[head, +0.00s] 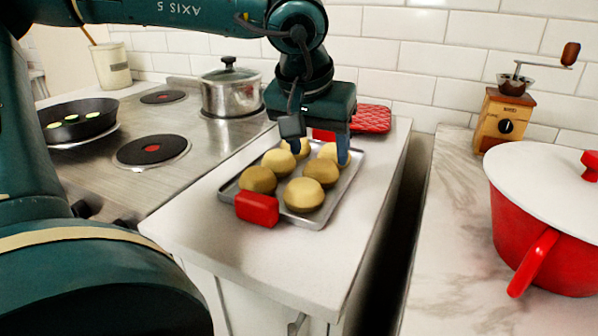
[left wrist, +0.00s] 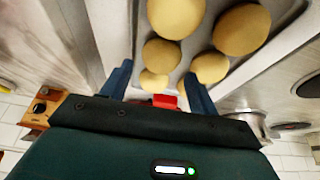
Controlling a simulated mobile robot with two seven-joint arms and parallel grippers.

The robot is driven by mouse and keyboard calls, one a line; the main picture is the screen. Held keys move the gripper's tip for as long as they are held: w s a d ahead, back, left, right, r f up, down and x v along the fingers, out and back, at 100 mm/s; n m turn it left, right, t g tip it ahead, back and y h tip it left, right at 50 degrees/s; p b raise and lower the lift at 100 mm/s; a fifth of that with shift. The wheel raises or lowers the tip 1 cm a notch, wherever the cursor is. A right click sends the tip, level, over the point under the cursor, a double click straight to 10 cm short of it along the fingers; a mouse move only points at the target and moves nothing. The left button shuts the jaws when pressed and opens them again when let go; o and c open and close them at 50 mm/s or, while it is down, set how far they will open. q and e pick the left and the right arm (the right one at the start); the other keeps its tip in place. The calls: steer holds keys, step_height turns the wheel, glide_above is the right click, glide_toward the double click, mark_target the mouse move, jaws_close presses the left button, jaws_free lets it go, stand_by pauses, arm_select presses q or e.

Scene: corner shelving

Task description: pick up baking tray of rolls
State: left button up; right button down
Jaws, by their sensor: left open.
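The baking tray (head: 340,194) is a grey metal tray with several golden rolls (head: 303,194) on it. It lies flat on the white counter, with a red grip (head: 257,209) on its near edge and another red grip (head: 324,135) at its far edge. My left gripper (head: 322,160) is open above the far end of the tray, fingers pointing down, around the far rolls. In the left wrist view the gripper's two fingers (left wrist: 158,85) stand either side of the far red grip (left wrist: 165,101), which lies between them. Whether they touch it cannot be told. My right gripper is not in view.
A red pad (head: 371,120) lies behind the tray. A stove with a steel pot (head: 231,95) and a frying pan (head: 82,121) stands left. A marble counter right holds a red pot (head: 545,215) and a coffee grinder (head: 502,118). A dark gap separates the counters.

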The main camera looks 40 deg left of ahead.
mark_target(321, 164)
arm_select(q)
steer(key=x, duration=0.3)
steer(key=shift+w+a+b, duration=0.15)
steer(key=shift+b, duration=0.15)
steer(key=shift+w+f, duration=0.2)
steer(key=shift+f, duration=0.15)
steer(key=shift+c, duration=0.6)
steer(key=shift+r, duration=0.1)
steer(key=c, duration=1)
steer(key=shift+o, duration=0.2)
